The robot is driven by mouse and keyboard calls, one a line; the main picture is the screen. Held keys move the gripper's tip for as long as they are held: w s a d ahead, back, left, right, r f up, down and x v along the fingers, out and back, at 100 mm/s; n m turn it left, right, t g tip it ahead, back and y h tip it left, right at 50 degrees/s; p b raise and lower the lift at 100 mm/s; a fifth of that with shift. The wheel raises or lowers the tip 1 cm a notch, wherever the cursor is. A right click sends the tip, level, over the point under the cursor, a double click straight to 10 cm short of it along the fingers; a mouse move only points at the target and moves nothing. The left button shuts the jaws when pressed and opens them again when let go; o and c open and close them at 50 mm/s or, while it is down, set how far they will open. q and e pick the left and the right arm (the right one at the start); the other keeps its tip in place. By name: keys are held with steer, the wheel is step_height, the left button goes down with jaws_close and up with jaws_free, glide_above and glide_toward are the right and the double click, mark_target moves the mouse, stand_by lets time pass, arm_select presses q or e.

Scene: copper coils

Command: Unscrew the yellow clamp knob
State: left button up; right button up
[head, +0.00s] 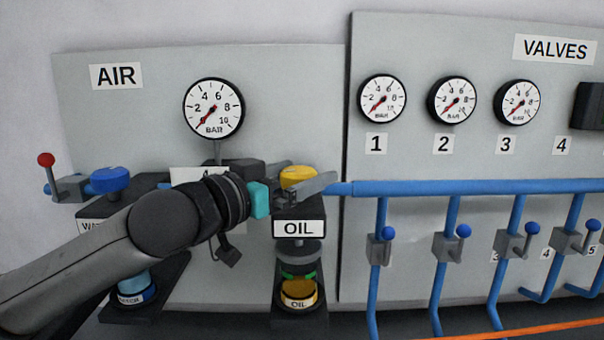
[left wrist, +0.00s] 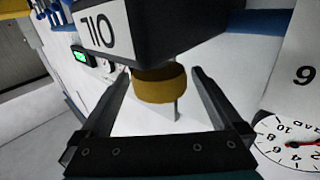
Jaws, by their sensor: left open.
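The yellow clamp knob (head: 297,175) sits on top of the dark block labelled OIL (head: 286,217) in the head view. My left gripper (head: 305,178) reaches in from the left at the knob's height. In the left wrist view the knob (left wrist: 158,85) hangs below the OIL block (left wrist: 150,28), as that picture is upside down. The fingers of my left gripper (left wrist: 161,80) are open, one on each side of the knob, with a visible gap on both sides. My right gripper is in neither view.
A blue knob (head: 110,179) and a red-tipped lever (head: 46,160) are at the left. A yellow-lidded OIL container (head: 299,291) stands under the OIL block. A blue pipe (head: 430,187) with several valves runs along the right panel. The AIR gauge (head: 213,108) is above my arm.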

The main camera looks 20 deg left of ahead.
arm_select(q)
steer(key=shift+c, duration=0.4)
steer(key=c, duration=1.3)
steer(key=shift+o, duration=0.2)
